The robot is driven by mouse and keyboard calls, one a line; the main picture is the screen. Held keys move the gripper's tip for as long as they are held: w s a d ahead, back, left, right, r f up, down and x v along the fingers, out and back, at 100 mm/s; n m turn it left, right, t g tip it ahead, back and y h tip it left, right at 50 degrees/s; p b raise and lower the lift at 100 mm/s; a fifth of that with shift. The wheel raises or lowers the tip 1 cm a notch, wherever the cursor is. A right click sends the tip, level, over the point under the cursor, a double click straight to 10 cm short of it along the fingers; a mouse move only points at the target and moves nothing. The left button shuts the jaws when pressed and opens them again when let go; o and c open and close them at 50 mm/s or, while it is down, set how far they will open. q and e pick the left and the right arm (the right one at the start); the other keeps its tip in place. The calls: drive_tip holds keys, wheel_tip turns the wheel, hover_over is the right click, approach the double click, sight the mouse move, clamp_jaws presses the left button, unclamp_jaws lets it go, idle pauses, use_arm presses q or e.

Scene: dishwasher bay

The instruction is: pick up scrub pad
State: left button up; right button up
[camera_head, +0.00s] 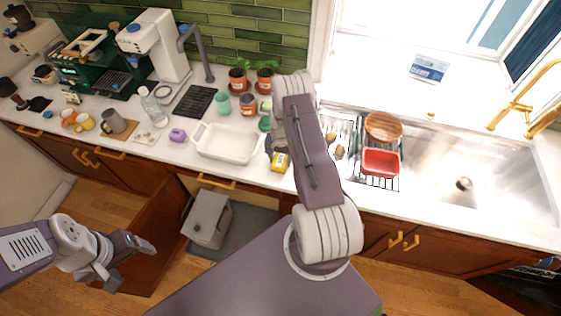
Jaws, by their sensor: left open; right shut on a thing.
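A small yellow block with a dark patch, which looks like the scrub pad (280,161), is at the counter's front edge, right of the white tray. My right gripper (277,150) is shut on it, seen from above. My forearm hides much of the fingers, and I cannot tell whether the pad touches the counter. My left gripper (130,264) is open and empty, low at the left in front of the cabinets.
A white tray (226,154) stands left of the pad. A purple item (177,135), a grey mug (113,121) and a bottle (152,107) are further left. A rack with a red dish (380,162) and brown bowl (383,126) stands right, beside the sink (480,160). A cabinet door stands open below.

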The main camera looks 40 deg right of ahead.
sight(282, 160)
drive_tip(key=shift+r, duration=0.25)
drive_tip(key=r+b, duration=0.1)
drive_tip(key=r, duration=0.1)
drive_tip(key=r+b, duration=0.1)
drive_tip(key=shift+s+d+r, duration=0.1)
drive_tip(key=shift+s+r, duration=0.3)
drive_tip(key=s+d+r+b, duration=0.1)
drive_tip(key=s+r+b, duration=0.2)
drive_tip(key=s+r, duration=0.3)
drive_tip(key=shift+s+d+r, duration=0.2)
drive_tip(key=shift+s+r, duration=0.15)
drive_tip(key=shift+s, duration=2.05)
